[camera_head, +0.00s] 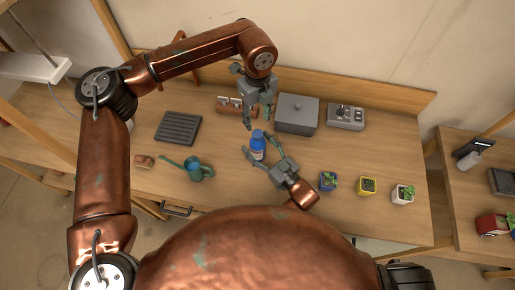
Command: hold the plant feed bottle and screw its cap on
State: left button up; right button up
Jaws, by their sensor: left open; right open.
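A small blue bottle (258,145) with a pale label stands upright on the wooden worktop. My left gripper (247,122) points down above and slightly left of the bottle's top, its fingers apart. My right gripper (257,151) reaches in from the lower right, with its open fingers on either side of the bottle. I cannot tell whether the fingers touch it. The bottle's top is small in this view, and I cannot tell a separate cap from the bottle or from the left gripper's fingers.
Behind stand a grey lidded box (297,114), a grey device with knobs (345,117) and a reddish-brown rack (228,105). A dark ribbed tray (178,128) and teal watering can (197,170) are left. Potted plants (367,186) line the front right.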

jog(key=shift+a, duration=0.1)
grip_shut()
pick_arm(q)
jog(key=shift+n, duration=2.2)
